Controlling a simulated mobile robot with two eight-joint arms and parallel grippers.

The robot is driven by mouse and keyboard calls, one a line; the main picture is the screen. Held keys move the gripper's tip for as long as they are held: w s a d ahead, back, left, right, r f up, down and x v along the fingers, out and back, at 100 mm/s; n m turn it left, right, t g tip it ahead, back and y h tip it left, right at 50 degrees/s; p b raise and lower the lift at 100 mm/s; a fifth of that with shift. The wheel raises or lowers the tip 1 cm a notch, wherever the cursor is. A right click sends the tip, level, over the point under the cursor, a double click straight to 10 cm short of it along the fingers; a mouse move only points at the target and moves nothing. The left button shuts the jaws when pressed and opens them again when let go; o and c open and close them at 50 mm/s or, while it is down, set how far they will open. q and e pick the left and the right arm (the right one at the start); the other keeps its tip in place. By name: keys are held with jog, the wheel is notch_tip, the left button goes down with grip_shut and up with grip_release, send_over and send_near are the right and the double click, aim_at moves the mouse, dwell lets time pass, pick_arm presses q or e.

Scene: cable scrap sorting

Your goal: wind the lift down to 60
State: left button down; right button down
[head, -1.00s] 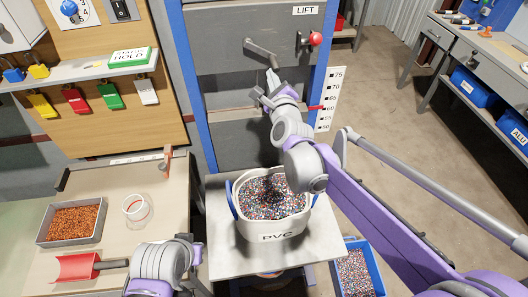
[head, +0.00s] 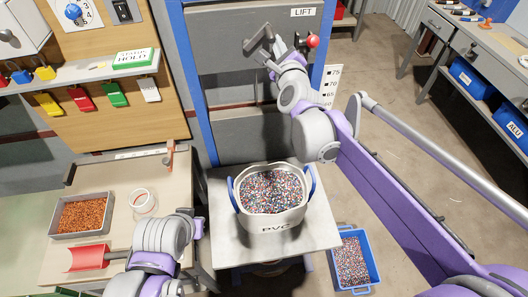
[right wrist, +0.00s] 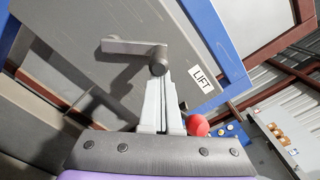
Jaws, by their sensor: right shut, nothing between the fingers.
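The lift panel (head: 230,85) stands at the back with a LIFT label (head: 303,12). A grey crank (head: 256,46) sits on it and shows in the right wrist view (right wrist: 128,47). My right gripper (head: 274,62) is at the crank; in the right wrist view its fingers (right wrist: 165,76) are shut together, empty, with their tips by the crank's round end. I cannot tell whether they touch. The height scale (head: 332,80) shows 75, 70 and 65; my right arm hides its lower part and the pointer. My left gripper's fingers are not clear above the bench.
A red-knobbed lever (head: 312,41) is right of the crank. A PVC tub (head: 270,222) of granules stands on the platform (head: 225,262) below. A blue bin (head: 374,270) is on the floor. The left bench holds a tray (head: 82,232), a cup (head: 143,202) and a red scoop (head: 86,258).

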pick_arm(q)
jog(key=shift+w+a+r+p, duration=0.15)
jog(key=shift+w+r+p, duration=0.05)
jog(key=shift+r+p, duration=0.7)
pick_arm(e)
jog(key=shift+s+f, duration=0.15)
jog(key=shift+s, duration=0.05)
pick_arm(q)
jog(key=shift+f, duration=0.1)
pick_arm(e)
jog(key=shift+f, duration=0.1)
pick_arm(q)
jog(key=shift+s+f, duration=0.1)
jog(key=shift+f, duration=0.05)
pick_arm(e)
jog(key=s+d, duration=0.1)
jog(key=s, duration=0.6)
jog(key=shift+s+d, duration=0.3)
jog(key=shift+s, duration=0.1)
